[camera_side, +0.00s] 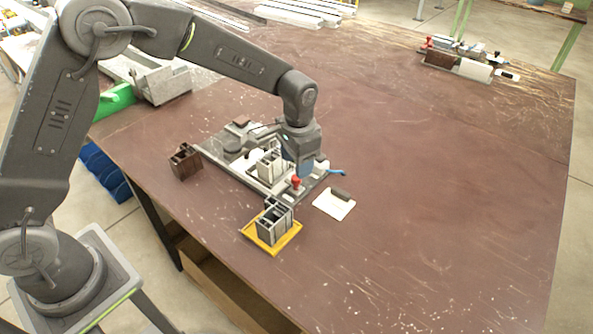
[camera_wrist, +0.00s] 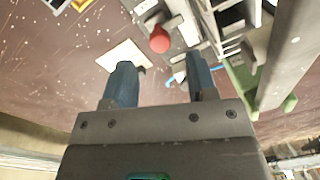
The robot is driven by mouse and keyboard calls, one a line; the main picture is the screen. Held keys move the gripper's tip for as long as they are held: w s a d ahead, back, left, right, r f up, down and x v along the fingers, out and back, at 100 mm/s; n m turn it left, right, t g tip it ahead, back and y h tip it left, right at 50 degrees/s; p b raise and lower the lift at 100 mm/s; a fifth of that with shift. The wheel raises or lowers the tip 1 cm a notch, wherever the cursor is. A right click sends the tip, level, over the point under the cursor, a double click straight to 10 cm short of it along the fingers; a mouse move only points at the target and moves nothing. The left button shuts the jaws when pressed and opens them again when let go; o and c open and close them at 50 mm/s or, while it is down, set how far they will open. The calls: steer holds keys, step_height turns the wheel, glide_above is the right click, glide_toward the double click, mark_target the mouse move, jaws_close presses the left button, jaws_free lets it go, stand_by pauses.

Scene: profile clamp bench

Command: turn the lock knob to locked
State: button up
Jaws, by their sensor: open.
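The red knob (camera_side: 296,182) sits at the near right end of the grey clamp fixture (camera_side: 232,172). It also shows in the wrist view as a round red top (camera_wrist: 160,40), lying beyond the fingertips and between their lines. I cannot read whether it is at locked. My gripper (camera_side: 306,172) points down just behind and to the right of the knob. In the wrist view my gripper (camera_wrist: 160,72) has its two blue fingers spread, with nothing between them. The fingers look apart from the knob.
A grey profile piece (camera_side: 270,163) sits in the fixture. Another (camera_side: 274,222) stands on a yellow tray (camera_side: 287,240) in front. A white card (camera_side: 333,205) lies to the right, and a brown block (camera_side: 185,161) to the left.

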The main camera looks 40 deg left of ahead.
step_height(320, 180, up, 10)
steer(key=shift+d+f, duration=0.2)
steer(key=shift+d, duration=0.05)
steer(key=shift+s, duration=0.1)
steer(key=s+a+r+n+t, duration=0.1)
steer(key=s+a+r, duration=0.3)
steer(key=s+r, duration=0.2)
steer(key=s+a+r+n+t, duration=0.1)
steer(key=s+a+t, duration=0.1)
steer(key=s, duration=0.8)
steer(key=s+a+n+t, duration=0.2)
steer(key=s+a, duration=0.1)
steer(key=s, duration=0.6)
steer(key=shift+s+a+r, duration=0.15)
steer(key=shift+s+r, duration=0.2)
steer(key=shift+s, duration=0.05)
